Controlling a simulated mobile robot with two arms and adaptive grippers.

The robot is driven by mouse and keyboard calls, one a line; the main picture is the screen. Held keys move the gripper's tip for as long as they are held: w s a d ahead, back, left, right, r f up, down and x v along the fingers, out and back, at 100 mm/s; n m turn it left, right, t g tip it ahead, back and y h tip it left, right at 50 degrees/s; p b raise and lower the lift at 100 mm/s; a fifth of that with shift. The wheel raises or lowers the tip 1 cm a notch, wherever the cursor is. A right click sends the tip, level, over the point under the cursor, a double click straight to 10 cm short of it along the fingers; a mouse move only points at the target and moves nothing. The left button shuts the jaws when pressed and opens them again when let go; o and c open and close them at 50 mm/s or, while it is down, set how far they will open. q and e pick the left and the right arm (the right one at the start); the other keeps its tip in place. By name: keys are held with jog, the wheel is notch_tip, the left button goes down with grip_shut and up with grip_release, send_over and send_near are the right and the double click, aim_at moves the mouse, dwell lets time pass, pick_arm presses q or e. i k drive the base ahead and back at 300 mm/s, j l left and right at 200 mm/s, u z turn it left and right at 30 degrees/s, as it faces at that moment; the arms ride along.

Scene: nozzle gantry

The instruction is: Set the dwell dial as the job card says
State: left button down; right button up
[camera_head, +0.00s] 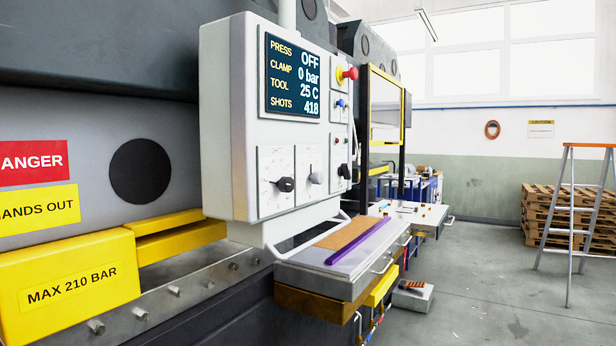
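A white control cabinet (230,120) hangs at the picture's middle. Low on its front are two white dial plates. The left dial plate (270,165) has a black knob (285,184) pointing roughly sideways. The right plate has a smaller knob with a light face (316,178). Their lettering is too small to read, so I cannot tell which is the dwell dial. The screen (293,78) reads PRESS OFF, CLAMP 0 bar, TOOL 25 C, SHOTS 418. I cannot make out a job card. Neither of my grippers is in view.
A bench (310,268) below holds a brown board and a purple bar (358,240). Yellow blocks (70,285) are at left. A stepladder (572,210) and pallets (540,225) stand at right; floor between is mostly clear.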

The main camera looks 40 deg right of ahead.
aim_at(317, 177)
jog(key=i+l, duration=0.15)
jog(key=l, duration=0.3)
jog(key=i+l, duration=0.15)
jog(key=l, duration=0.35)
jog(key=i+l+z, duration=0.1)
jog(key=l, duration=0.35)
jog(key=i+l, duration=0.25)
jog(key=l, duration=0.25)
jog(key=i+l, duration=0.15)
jog(key=l, duration=0.3)
jog(key=i+l+z, duration=0.1)
jog(key=l, duration=0.35)
jog(key=i+l, duration=0.25)
jog(key=l, duration=0.2)
jog(key=i+l, duration=0.2)
jog(key=l, duration=0.25)
jog(key=z, duration=0.05)
